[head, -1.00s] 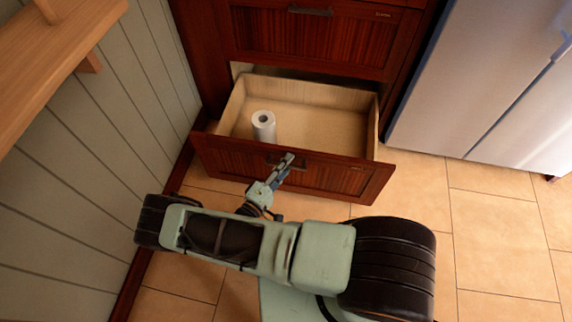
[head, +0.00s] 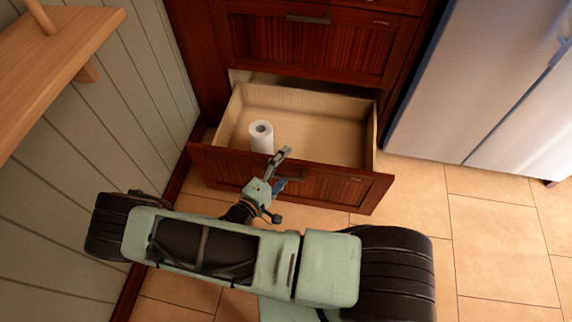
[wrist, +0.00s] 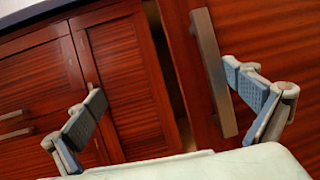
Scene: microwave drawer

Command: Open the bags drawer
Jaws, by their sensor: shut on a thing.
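The drawer (head: 330,188) stands pulled out at the bottom of the dark red wooden cabinet, its pale inside showing from above. My gripper (head: 279,162) is at the middle of the drawer front. In the wrist view, a long grey handle (wrist: 213,75) runs nearly upright between the fingers of my gripper (wrist: 168,100), close beside the right finger. The fingers look spread around it there, and I cannot see the exact contact. My gripper partly hides the handle in the head view.
A white paper roll (head: 261,138) stands in the drawer. A shut drawer (head: 307,45) is above. A steel fridge (head: 480,80) stands to the right, a panelled wall (head: 135,90) and wooden shelf (head: 60,60) to the left. The tiled floor (head: 495,235) at right is clear.

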